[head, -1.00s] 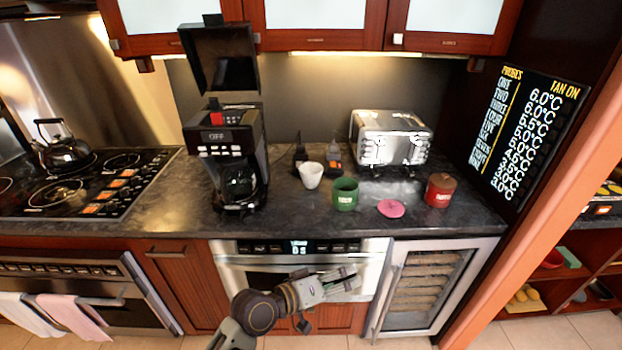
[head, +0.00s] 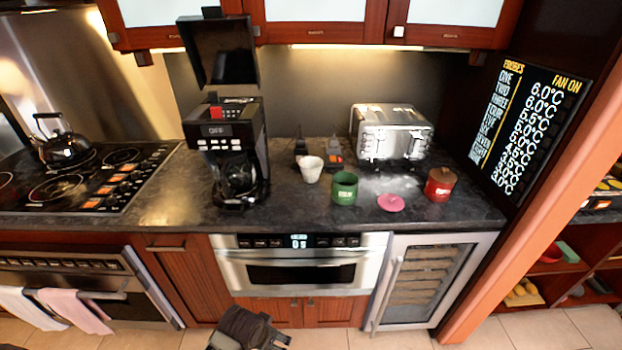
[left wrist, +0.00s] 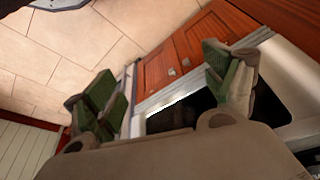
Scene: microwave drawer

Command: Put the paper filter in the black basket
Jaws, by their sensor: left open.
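The paper filter (head: 311,169) is a white, fluted cup shape on the dark counter, right of the coffee maker (head: 228,150). The coffee maker is black with its tall lid raised. I cannot clearly make out a black basket; the inside of the machine's top is mostly hidden. My left gripper shows in the left wrist view (left wrist: 165,92), with green-padded fingers spread wide and nothing between them. It is low in front of the cabinets, well below the filter. In the head view only a dark part of my left arm shows at the bottom edge. My right gripper is not seen.
Right of the filter stand a green tin (head: 344,188), a pink disc (head: 390,202) and a red canister (head: 440,184). A toaster (head: 390,132) stands behind them. The counter's front edge and the oven drawer (head: 300,265) lie between my left arm and the counter top.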

